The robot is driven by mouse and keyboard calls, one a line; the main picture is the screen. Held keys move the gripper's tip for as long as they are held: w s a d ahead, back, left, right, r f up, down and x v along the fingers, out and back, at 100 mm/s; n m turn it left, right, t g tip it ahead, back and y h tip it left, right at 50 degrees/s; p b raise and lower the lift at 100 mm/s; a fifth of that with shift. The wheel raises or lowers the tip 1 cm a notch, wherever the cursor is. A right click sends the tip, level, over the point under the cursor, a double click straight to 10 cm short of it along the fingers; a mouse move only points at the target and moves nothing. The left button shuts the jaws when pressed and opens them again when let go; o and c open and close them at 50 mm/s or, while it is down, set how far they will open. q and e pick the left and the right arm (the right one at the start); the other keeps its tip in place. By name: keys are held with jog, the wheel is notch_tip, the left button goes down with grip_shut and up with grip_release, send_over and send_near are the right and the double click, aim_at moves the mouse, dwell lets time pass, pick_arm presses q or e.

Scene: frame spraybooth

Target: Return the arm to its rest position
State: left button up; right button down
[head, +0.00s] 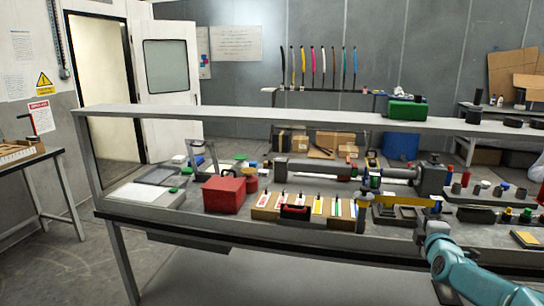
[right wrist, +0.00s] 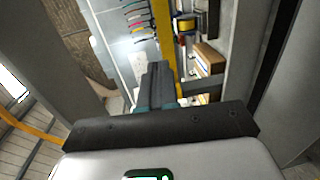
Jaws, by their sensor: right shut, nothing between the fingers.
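My right arm, teal and grey, comes in from the bottom right of the head view. Its gripper (head: 436,230) is at the front edge of the workbench (head: 330,237), close to the right end of a long yellow bar (head: 405,200). In the right wrist view the dark fingers of my right gripper (right wrist: 158,70) are together with nothing between them. A yellow strip (right wrist: 164,30) runs past the fingertips there; I cannot tell whether it touches them. My left arm and gripper are not in view.
A red box (head: 224,195) and a tray of coloured cards (head: 300,207) stand on the bench. A grey cylinder assembly (head: 350,171) lies behind them. An overhead shelf (head: 250,119) spans the bench and carries a green case (head: 406,109). Floor at lower left is clear.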

jog(key=s+a+f+m+g+y, duration=0.15)
jog(key=s+a+f, duration=0.35)
jog(key=f, duration=0.5)
jog(key=s+a+f+g+y, duration=0.2)
jog(key=s+a+f+g, duration=0.15)
jog(key=a+f, duration=0.5)
jog(key=s+a+f+g+y, duration=0.2)
jog(key=s+a+f, duration=0.25)
jog(key=f, duration=0.75)
jog(key=s+a+f+m+g, duration=0.3)
jog(key=s+m, duration=0.2)
jog(key=s, duration=0.5)
jog(key=s+a+f+m+g+y, duration=0.1)
jog(key=s+a+f+m+g, duration=0.2)
jog(key=s, duration=0.8)
jog(key=s+a+f+m+g+y, duration=0.1)
jog(key=s+a+f+m+g, duration=0.2)
jog(key=s+a+m, duration=0.2)
jog(key=s+m, duration=0.3)
jog(key=s, duration=0.3)
jog(key=shift+a+f, duration=0.2)
jog(key=shift+a, duration=0.05)
